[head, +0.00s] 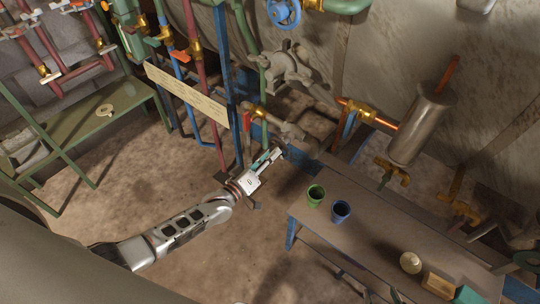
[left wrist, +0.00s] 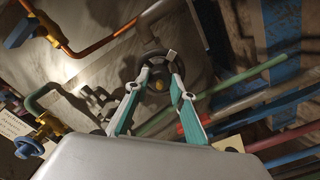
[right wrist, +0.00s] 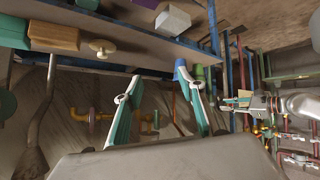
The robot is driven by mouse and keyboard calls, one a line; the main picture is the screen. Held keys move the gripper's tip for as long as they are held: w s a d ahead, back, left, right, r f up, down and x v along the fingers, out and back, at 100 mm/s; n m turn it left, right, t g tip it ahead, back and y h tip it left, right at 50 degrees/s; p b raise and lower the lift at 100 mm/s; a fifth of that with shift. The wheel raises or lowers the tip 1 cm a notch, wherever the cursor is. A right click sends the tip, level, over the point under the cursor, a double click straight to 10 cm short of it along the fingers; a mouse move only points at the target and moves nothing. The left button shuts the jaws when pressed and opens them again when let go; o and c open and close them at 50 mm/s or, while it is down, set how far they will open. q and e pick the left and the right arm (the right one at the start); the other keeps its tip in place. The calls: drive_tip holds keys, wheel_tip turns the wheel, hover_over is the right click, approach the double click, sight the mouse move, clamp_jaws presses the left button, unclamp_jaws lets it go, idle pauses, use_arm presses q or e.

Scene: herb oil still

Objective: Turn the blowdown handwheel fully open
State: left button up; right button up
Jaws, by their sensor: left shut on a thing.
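My left gripper (head: 272,158) reaches in from the left, low beside the pipes. In the left wrist view, its fingers (left wrist: 160,80) are closed around the grey, round blowdown handwheel (left wrist: 158,84), one finger on each side. The handwheel sits at the end of a pipe fitting. In the head view, the fingertips and pipework largely hide the wheel. How far it is turned cannot be told. My right gripper (right wrist: 163,84) is open and empty in the right wrist view, with its fingers well apart.
A workbench (head: 372,232) stands right of the left gripper, carrying a green cup (head: 315,195), a blue cup (head: 341,210) and small items. A tan sign board (head: 188,93) and vertical pipes stand behind the forearm. A green shelf (head: 105,110) is at the left.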

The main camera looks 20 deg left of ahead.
use_arm(q)
drive_tip(key=shift+r+n+b, duration=0.1)
drive_tip(key=shift+n+b, duration=0.9)
drive_tip(key=shift+n, duration=4.8)
drive_tip(key=o, duration=1.1)
drive_tip(key=v, duration=1.2)
